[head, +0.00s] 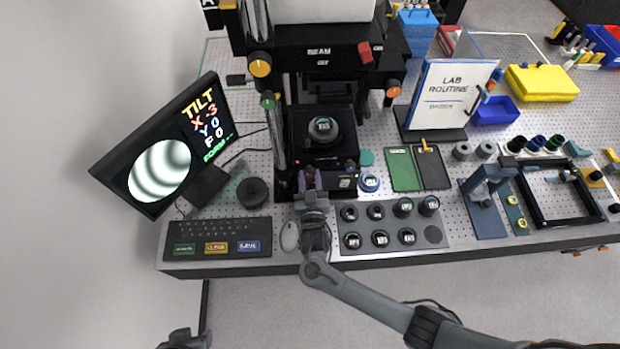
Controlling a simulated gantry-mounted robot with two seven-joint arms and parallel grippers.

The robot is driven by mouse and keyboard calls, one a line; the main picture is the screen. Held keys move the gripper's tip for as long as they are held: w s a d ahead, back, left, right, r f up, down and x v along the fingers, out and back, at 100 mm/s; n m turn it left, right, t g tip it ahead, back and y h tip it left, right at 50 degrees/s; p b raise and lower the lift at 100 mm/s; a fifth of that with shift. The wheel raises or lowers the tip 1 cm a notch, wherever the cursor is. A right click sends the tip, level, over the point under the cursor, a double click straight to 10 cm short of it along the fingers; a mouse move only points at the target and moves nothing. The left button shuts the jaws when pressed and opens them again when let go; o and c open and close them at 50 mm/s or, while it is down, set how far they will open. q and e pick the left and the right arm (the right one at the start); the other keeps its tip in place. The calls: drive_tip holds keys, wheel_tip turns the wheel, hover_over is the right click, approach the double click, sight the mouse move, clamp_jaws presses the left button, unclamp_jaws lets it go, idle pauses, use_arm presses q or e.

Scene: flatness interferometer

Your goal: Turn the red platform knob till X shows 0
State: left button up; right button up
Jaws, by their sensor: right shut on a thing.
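The monitor (165,150) at the left shows a striped round fringe pattern and TILT readings: X reads 3, perhaps with a minus sign, Y reads 0 and F reads 0. The black platform (343,147) of the interferometer holds a dark round part (323,130) with a pale label. My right gripper (311,181) reaches up to the platform's front left edge and is shut there. The red platform knob is hidden between its fingers. My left gripper (185,340) is only partly in view at the bottom edge, far from the platform; its fingers cannot be made out.
A keyboard (215,228) and a mouse (289,237) lie left of my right gripper. A grey tray (431,215) with several round dark parts lies close on its right. The upper unit (318,63) with orange and red knobs overhangs the platform.

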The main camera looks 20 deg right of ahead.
drive_tip(key=m+b, duration=0.2)
drive_tip(key=m, duration=0.1)
drive_tip(key=shift+f, duration=0.15)
drive_tip(key=shift+m+b, duration=1.2)
drive_tip(key=shift+m, duration=0.6)
drive_tip(key=o, duration=1)
drive_tip(key=shift+o, duration=0.2)
drive_tip(key=b+v, duration=0.1)
drive_tip(key=v, duration=0.9)
drive_tip(key=shift+s+b, duration=0.35)
drive_tip(key=shift+s, duration=0.05)
